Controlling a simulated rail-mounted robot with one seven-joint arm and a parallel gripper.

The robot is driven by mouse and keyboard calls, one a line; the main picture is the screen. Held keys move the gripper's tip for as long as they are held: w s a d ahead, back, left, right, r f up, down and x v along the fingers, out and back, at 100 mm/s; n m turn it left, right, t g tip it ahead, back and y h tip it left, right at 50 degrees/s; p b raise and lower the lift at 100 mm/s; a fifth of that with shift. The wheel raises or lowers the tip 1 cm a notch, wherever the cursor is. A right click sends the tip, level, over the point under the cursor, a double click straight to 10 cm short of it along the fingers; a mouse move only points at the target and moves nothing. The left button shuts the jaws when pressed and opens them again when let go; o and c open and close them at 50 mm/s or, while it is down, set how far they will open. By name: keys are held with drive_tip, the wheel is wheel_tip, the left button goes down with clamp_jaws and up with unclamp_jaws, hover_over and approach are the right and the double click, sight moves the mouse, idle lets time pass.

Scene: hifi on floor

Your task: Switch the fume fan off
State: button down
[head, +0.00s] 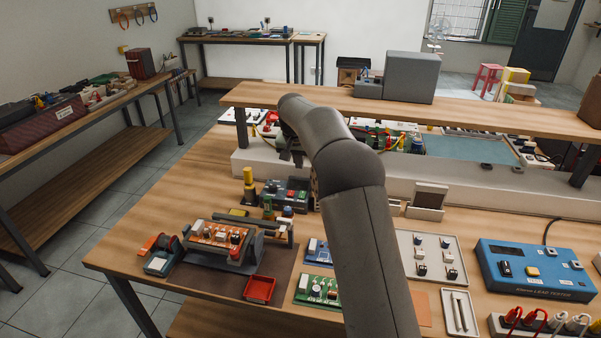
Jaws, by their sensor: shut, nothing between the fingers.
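My gripper (291,156) hangs at the end of my arm, above the back part of the bench and left of centre. Its dark finger parts are small and close together, and my arm hides part of it. A dark control box (285,193) with red and green buttons stands on the bench below my gripper, apart from it. A large grey box (411,77) stands on the raised shelf, with a small device (369,75) at its left. I cannot tell for certain which of these is the fume fan or its switch, nor any switch position.
The raised shelf (480,114) spans the bench behind my arm. A board holder (216,241), a red tray (259,289), a white parts tray (434,259) and a blue tester (534,270) fill the front. The bench's left end (165,205) is clear.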

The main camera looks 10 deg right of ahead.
sight(304, 193)
drive_tip(key=w+b, duration=0.1)
drive_tip(key=b, duration=0.2)
drive_tip(key=shift+d+r, duration=0.1)
drive_tip(key=shift+d, duration=0.3)
drive_tip(key=x, duration=0.4)
drive_tip(key=p+x, duration=0.1)
drive_tip(key=x, duration=0.4)
drive_tip(key=s+p+x, duration=0.1)
drive_tip(key=x, duration=0.4)
drive_tip(key=shift+a, duration=0.15)
drive_tip(key=shift+w+f, duration=0.2)
drive_tip(key=shift+f, duration=0.3)
drive_tip(key=shift+s+f+b, duration=0.15)
drive_tip(key=shift+b, duration=0.25)
